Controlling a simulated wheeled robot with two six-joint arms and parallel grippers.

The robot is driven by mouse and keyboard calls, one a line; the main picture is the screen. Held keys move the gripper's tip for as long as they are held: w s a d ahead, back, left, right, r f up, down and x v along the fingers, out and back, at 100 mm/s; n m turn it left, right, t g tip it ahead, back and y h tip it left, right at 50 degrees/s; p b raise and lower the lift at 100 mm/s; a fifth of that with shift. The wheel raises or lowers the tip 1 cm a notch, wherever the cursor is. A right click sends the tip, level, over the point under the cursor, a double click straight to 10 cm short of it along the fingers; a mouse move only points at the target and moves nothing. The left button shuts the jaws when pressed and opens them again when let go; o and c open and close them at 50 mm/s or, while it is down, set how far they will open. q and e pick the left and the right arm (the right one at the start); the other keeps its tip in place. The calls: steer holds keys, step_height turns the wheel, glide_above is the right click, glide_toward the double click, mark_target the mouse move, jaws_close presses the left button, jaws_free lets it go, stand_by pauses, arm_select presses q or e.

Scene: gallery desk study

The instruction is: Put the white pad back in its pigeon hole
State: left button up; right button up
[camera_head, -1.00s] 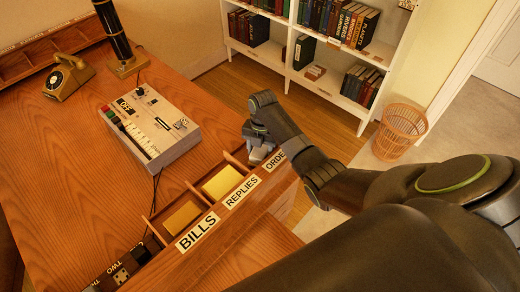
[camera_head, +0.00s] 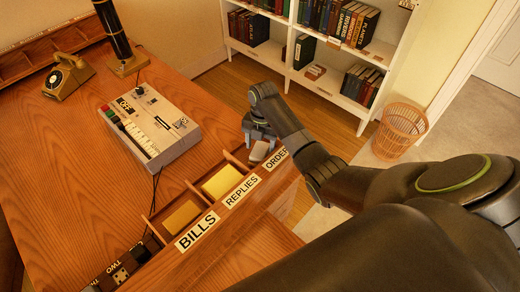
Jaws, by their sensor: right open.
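The white pad (camera_head: 259,151) shows in the pigeon hole labelled ORDERS, the right-hand one of the row along the desk edge. Part of that hole is hidden by my right arm and gripper. My right gripper (camera_head: 258,139) is open just above and behind the pad, and no longer around it as far as I can see. A small gap or light contact between them is too small to tell. My left gripper is not in view.
The REPLIES hole holds a yellow pad (camera_head: 222,181) and the BILLS hole a darker yellow pad (camera_head: 181,217). A grey push-button machine (camera_head: 150,125), a telephone (camera_head: 68,77) and a dark column (camera_head: 115,35) stand on the desk. A wicker basket (camera_head: 401,130) stands on the floor.

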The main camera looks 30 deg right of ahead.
mark_target(261, 147)
step_height(261, 147, up, 10)
steer(key=p, duration=0.1)
steer(key=shift+w+d+f+p, duration=0.2)
steer(key=shift+w+d+p, duration=0.1)
steer(key=shift+w+d, duration=0.15)
steer(key=shift+f, duration=0.1)
